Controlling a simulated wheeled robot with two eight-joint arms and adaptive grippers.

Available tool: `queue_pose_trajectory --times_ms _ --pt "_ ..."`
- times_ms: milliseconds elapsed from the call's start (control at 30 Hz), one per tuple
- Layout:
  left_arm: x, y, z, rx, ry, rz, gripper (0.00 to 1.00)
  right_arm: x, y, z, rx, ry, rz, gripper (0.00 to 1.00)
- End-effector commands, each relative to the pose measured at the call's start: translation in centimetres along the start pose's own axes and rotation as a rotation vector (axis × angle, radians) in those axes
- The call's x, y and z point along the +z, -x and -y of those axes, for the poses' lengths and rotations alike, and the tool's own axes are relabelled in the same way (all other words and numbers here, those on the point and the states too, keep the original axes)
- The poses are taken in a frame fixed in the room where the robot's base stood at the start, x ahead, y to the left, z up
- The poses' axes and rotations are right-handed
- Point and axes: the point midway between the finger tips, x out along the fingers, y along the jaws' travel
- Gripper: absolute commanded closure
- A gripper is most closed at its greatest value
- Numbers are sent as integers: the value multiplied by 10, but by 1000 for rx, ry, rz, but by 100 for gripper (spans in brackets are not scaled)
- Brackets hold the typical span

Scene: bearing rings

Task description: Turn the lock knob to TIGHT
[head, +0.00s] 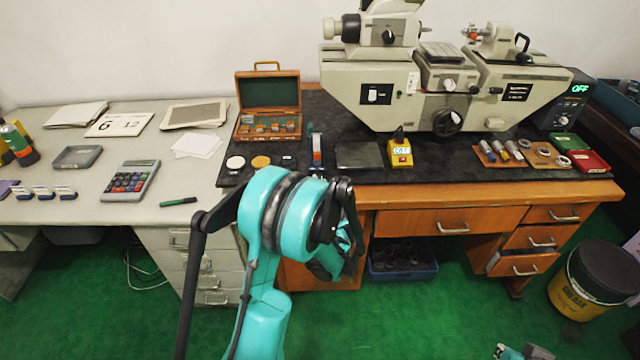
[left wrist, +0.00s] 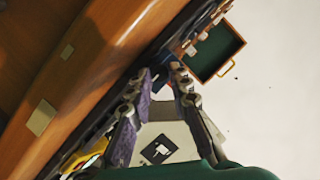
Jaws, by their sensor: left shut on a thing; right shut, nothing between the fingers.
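The grey-white measuring machine (head: 440,85) stands at the back of the wooden desk, with a large black knob (head: 447,122) low at its middle and smaller knobs above it. I cannot tell which is the lock knob; no TIGHT marking is readable. My left arm rises at centre in the head view, its wrist before the desk edge; its fingers cannot be made out there. In the left wrist view my left gripper (left wrist: 165,76) is shut on a small dark blue thing (left wrist: 163,85), mostly hidden between its fingers. My right gripper (head: 522,352) is partly cut off at the bottom edge, shut and empty.
An open wooden case (head: 268,105) stands left of the machine. A yellow device (head: 399,153) sits before it, and ring trays (head: 505,153) lie at the right. A display box (head: 562,108) reads OFF. A bucket (head: 590,280) stands on the right floor. A calculator (head: 130,180) lies on the left table.

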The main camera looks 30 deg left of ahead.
Motion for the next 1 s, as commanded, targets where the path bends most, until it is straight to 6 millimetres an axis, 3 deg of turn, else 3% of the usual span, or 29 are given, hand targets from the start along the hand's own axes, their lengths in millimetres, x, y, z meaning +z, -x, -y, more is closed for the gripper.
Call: queue_pose_trajectory --times_ms 300,333,400,767,1000 --pt "1 0 0 0 0 1 100 0 0 0 0 0 0 100" --pt "1 0 0 0 0 1 76 0 0 0 0 0 0 100" --pt "1 0 0 0 0 1 60 0 0 0 0 0 0 100" --pt "0 4 0 1 -1 0 60 0 0 0 0 0 0 100" --pt "-1 45 -1 4 -2 -3 60 0 0 0 0 0 0 100"
